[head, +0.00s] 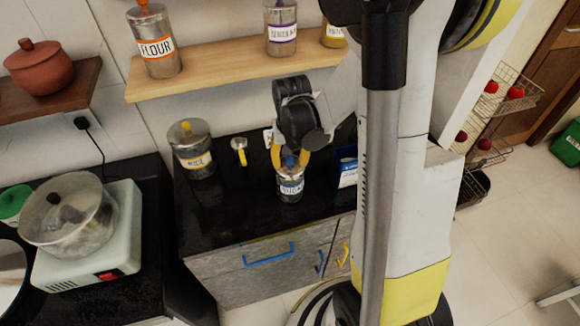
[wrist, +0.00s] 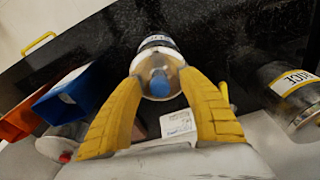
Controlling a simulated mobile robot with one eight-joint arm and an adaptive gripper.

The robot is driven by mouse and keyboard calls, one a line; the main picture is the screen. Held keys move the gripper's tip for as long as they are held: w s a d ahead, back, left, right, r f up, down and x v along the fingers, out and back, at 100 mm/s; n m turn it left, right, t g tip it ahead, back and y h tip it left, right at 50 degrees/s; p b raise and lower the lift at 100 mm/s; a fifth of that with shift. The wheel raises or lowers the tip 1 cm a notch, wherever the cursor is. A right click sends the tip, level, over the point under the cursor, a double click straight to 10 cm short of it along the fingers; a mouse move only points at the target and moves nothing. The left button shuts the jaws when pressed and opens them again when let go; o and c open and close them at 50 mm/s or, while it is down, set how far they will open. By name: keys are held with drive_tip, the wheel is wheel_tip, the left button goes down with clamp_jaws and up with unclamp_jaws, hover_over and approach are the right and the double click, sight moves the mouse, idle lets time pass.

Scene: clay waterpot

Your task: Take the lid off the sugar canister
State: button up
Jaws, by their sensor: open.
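A small metal canister with a blue-banded label (head: 290,187) stands upright on the black counter; its lettering is too small to read surely, but it fits the sugar canister. Its lid has a round blue knob (wrist: 159,83) and sits on the canister. My gripper (head: 290,161) is over the canister, pointing down. In the wrist view its yellow fingers (wrist: 160,77) are open, one on each side of the lid and knob, with visible gaps to the knob. Whether the fingertips touch the lid's rim I cannot tell.
A rice canister (head: 193,155) stands to the left on the counter, with a small yellow-and-white item (head: 239,150) between. A blue box (wrist: 63,98) is close on the other side. A shelf (head: 225,75) with the flour canister (head: 155,45) hangs above.

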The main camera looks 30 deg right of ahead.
drive_tip(key=shift+r, duration=0.1)
drive_tip(key=shift+c, duration=0.4)
clamp_jaws()
drive_tip(key=shift+r, duration=0.15)
